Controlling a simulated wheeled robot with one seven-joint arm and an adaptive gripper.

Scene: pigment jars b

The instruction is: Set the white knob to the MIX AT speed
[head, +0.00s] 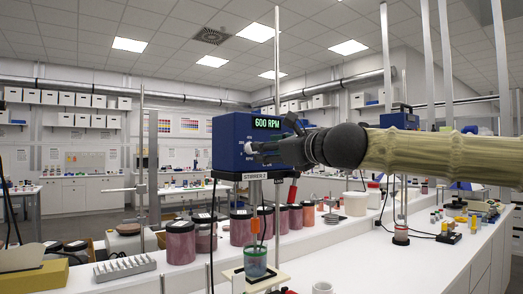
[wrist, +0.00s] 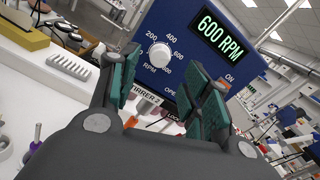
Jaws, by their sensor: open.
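The white knob (wrist: 160,54) is on the blue front of the stirrer (wrist: 185,25), with an RPM scale around it, 200 to 800. Its pointer mark is too small to read. The green display (wrist: 220,37) reads 600 RPM, as it does in the head view (head: 267,123). My gripper (wrist: 163,72) is open. Its teal-padded fingers stand apart, with the knob showing in the gap beyond them; I cannot tell whether either touches it. In the head view my gripper (head: 262,150) reaches the stirrer (head: 228,147) from the right. No MIX AT text is legible.
Below the stirrer, a beaker (head: 255,262) of teal liquid stands around its shaft. Several dark-lidded pigment jars (head: 181,242) line the white bench (head: 385,265). A grey rack (head: 125,270) is at left. Upright metal rods (head: 277,60) rise close to the arm.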

